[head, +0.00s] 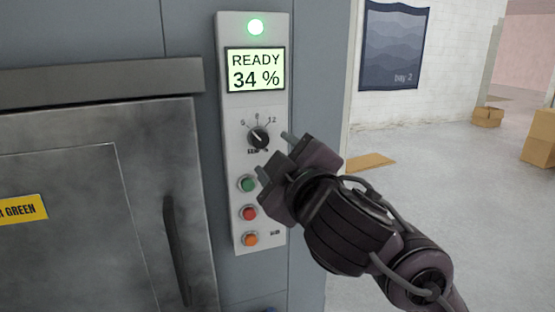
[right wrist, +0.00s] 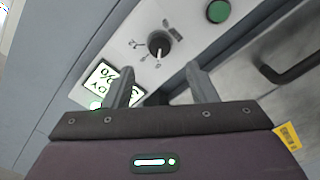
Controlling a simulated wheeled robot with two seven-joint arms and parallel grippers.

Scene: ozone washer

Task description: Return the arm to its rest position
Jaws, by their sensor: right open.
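My right gripper (head: 273,155) is in front of the washer's control panel (head: 232,130), its jaws apart with nothing between them. In the right wrist view the two fingers (right wrist: 160,84) are spread, and the black knob (right wrist: 159,43) shows beyond the gap between them. In the head view the knob (head: 258,138) is just left of the fingers, and I see no clear contact. The display (head: 256,70) reads READY 34 % and the lamp above it (head: 256,27) is lit green. My left gripper is not in view.
Green (head: 247,184), red (head: 249,213) and orange (head: 250,239) buttons sit below the knob. A metal door (head: 75,220) with a dark vertical handle (head: 176,250) is left of the panel. Open floor (head: 450,190) lies to the right, with cardboard boxes (head: 540,138) farther back.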

